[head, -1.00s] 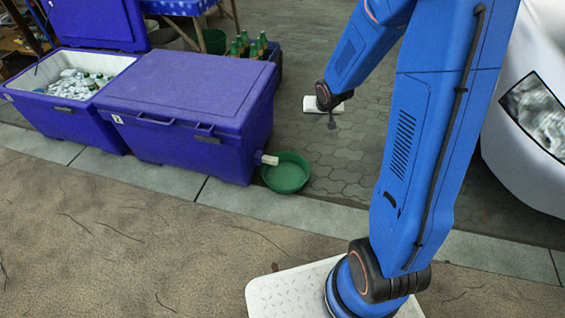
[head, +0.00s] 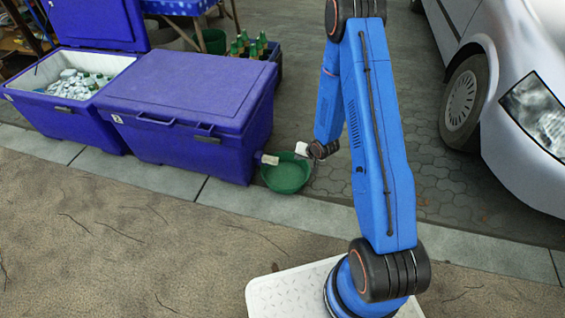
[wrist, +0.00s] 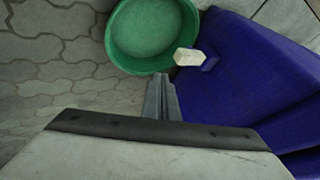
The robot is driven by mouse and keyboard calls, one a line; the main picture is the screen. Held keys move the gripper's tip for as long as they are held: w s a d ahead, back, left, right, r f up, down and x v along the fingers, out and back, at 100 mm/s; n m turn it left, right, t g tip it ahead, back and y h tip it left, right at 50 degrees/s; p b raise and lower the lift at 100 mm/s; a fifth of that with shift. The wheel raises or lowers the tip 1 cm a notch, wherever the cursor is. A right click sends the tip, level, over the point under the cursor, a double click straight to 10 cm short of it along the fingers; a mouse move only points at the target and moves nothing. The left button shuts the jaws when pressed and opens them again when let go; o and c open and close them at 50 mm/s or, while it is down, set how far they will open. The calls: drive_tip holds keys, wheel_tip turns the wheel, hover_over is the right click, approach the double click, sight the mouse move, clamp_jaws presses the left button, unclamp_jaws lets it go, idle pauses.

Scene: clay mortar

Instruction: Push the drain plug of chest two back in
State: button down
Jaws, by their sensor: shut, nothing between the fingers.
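A closed blue-purple chest (head: 190,95) stands on the kerb. A cream drain plug (head: 270,160) sticks out low from its right end wall, and the plug also shows in the wrist view (wrist: 188,57) on a small blue boss. I cannot read a number on the chest. My gripper (head: 302,150) is just right of the plug in the head view, over the green basin. In the wrist view my shut, empty fingers (wrist: 163,80) are just left of and below the plug, with a gap between them.
A green basin (head: 287,178) stands on the paving below the plug. An open chest (head: 68,115) of ice and bottles stands left of the closed one. A crate of green bottles (head: 250,47) is behind. A silver car (head: 500,75) is at right.

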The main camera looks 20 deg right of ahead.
sight(273, 160)
drive_tip(key=w+a+f, duration=0.6)
drive_tip(key=w+f, duration=0.1)
drive_tip(key=f, duration=0.3)
drive_tip(key=shift+w, duration=0.15)
idle(0.4)
drive_tip(key=shift+f, duration=0.1)
